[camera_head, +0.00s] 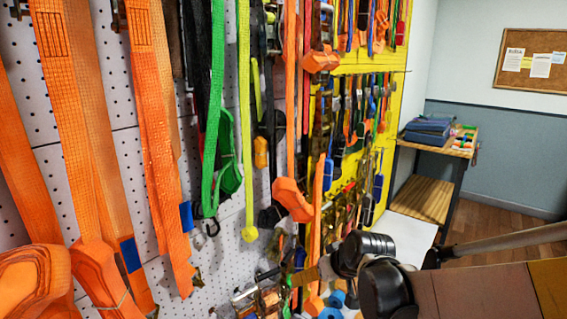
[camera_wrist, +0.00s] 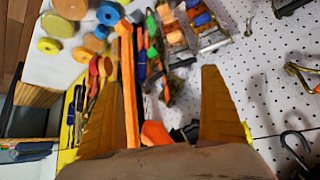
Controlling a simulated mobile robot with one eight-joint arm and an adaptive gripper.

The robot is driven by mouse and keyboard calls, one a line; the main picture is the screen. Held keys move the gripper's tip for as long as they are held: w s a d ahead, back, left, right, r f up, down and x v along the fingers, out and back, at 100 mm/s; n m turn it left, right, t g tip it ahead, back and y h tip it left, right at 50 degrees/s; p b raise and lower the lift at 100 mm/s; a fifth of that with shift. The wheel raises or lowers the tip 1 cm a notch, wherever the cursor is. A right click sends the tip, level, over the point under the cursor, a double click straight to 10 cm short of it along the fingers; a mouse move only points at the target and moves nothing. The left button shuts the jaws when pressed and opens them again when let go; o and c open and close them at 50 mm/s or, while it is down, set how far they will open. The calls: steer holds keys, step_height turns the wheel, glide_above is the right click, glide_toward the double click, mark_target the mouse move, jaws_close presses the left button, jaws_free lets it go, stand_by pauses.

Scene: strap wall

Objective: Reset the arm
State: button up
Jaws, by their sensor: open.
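My gripper (camera_wrist: 169,68) shows in the wrist view as two tapered brown-orange fingers, spread wide apart. It is open, with no object clamped between the fingers. Behind the gap, orange straps (camera_wrist: 129,85) and other hanging gear are visible, and I cannot tell how far off they are. In the head view my arm reaches in from the lower right towards the foot of the strap wall. Its dark round joints show there, but the fingertips are hard to make out among the clutter.
A white pegboard (camera_head: 125,165) hung with orange, green and yellow straps fills the left. A yellow panel (camera_head: 400,60) with hanging tools follows. A wooden workbench (camera_head: 430,200) with folded blue cloth (camera_head: 428,130) stands at the back right, below a cork board (camera_head: 520,45). Some floor (camera_head: 490,225) is clear.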

steer(key=s+d+r+m+h, duration=0.1)
steer(key=s+d, duration=0.2)
steer(key=s, duration=0.5)
steer(key=s+d+r+m+h, duration=0.1)
steer(key=s+d+r, duration=0.1)
steer(key=s, duration=0.6)
steer(key=s+d+r+m+h, duration=0.1)
steer(key=s+d+r+m, duration=0.1)
steer(key=s+d, duration=0.3)
steer(key=s, duration=0.3)
steer(key=shift+r, duration=0.25)
steer(key=shift+s, duration=0.1)
